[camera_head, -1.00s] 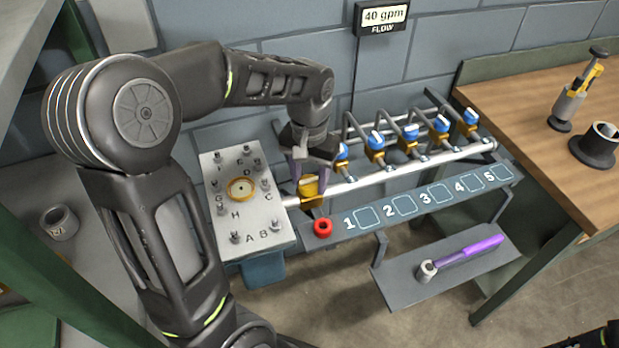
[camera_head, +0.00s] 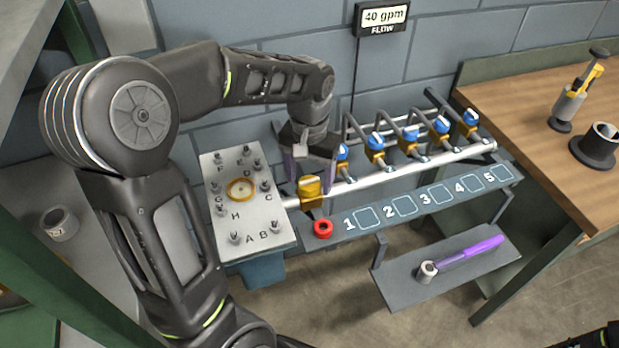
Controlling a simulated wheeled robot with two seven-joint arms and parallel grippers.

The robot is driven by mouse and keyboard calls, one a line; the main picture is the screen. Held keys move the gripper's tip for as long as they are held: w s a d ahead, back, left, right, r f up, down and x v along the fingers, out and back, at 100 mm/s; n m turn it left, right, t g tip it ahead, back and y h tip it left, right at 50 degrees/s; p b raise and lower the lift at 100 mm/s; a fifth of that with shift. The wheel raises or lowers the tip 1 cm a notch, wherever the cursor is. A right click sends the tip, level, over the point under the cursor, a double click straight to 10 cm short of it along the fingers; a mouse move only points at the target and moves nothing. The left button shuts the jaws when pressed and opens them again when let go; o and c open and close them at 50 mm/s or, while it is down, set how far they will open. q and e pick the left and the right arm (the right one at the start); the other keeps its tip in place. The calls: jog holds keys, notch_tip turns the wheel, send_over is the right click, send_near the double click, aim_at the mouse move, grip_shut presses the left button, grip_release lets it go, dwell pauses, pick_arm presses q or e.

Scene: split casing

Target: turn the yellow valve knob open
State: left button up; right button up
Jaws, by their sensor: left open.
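The yellow valve knob (camera_head: 311,186) sits on the near left end of the silver pipe (camera_head: 370,184), just right of the grey lettered plate. My left gripper (camera_head: 311,178) reaches down over it from above, fingers pointing down, one on the left of the knob and one on the right behind it. The gripper is open, and I cannot tell whether a finger touches the knob. My right gripper is not seen; only a dark part shows at the lower right corner.
Several blue-capped valves (camera_head: 376,142) stand along the pipe. The lettered plate (camera_head: 225,165) with upright studs is close on the left. A purple-handled tool (camera_head: 470,249) lies on a lower shelf. A flow display (camera_head: 381,16) reads 40 gpm.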

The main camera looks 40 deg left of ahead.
aim_at(310, 180)
pick_arm(q)
notch_tip(310, 180, up, 7)
jog(key=shift+r, duration=0.15)
dwell(0.7)
